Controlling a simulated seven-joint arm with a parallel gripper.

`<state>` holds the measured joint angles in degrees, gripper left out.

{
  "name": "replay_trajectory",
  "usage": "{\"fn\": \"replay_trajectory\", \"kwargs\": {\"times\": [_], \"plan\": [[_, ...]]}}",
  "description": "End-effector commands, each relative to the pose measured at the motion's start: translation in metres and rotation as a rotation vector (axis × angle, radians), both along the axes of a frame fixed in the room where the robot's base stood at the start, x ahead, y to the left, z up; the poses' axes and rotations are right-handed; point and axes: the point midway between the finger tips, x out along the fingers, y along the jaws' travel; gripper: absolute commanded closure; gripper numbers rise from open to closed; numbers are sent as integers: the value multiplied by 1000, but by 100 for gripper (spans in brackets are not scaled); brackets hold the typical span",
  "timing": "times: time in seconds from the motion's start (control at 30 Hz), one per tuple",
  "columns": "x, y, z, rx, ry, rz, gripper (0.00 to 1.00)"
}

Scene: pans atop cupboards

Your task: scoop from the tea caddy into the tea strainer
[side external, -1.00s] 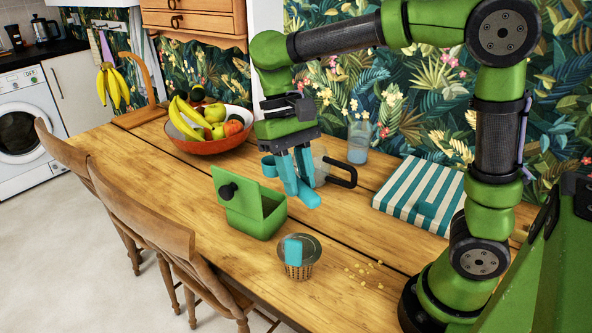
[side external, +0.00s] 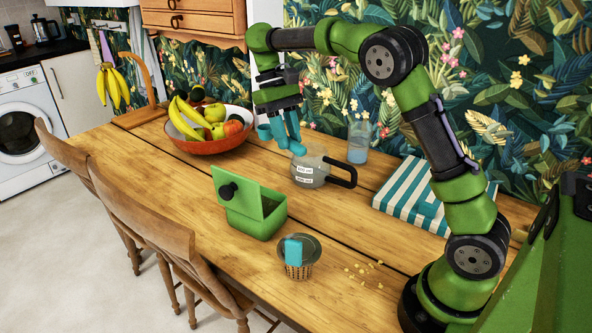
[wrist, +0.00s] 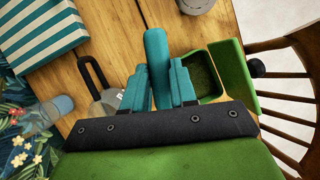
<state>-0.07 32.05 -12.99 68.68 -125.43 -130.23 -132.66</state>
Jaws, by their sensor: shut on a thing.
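My gripper (side external: 285,134) is shut on a teal scoop, high over the back of the table near the glass jug. In the wrist view the scoop's handle (wrist: 155,48) sticks out between my fingers (wrist: 155,88). The scoop's cup (side external: 264,132) shows left of my fingers in the side view; its contents cannot be seen. The green tea caddy (side external: 252,219) stands open, dark inside, nearer the camera than my gripper; it also shows in the wrist view (wrist: 227,73). The tea strainer (side external: 299,250), with a teal tab, sits on a perforated brown holder in front.
A glass jug (side external: 308,172) with a black handle stands below and beside my gripper. A glass (side external: 358,145) is behind it. A striped teal-and-white box (side external: 410,190) lies right, a fruit bowl (side external: 210,145) left. Pale crumbs (side external: 362,274) lie right of the strainer.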

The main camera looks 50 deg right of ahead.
Motion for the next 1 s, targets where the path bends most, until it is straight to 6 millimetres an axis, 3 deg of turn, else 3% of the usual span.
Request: {"fn": "replay_trajectory", "kwargs": {"times": [0.27, 0.7, 1.0], "plan": [[16, 29, -17, 33, 73, -413, 100], [71, 51, -18, 280, 171, -1615, 100], [93, 73, -36, 480, 135, -2147, 100]]}}
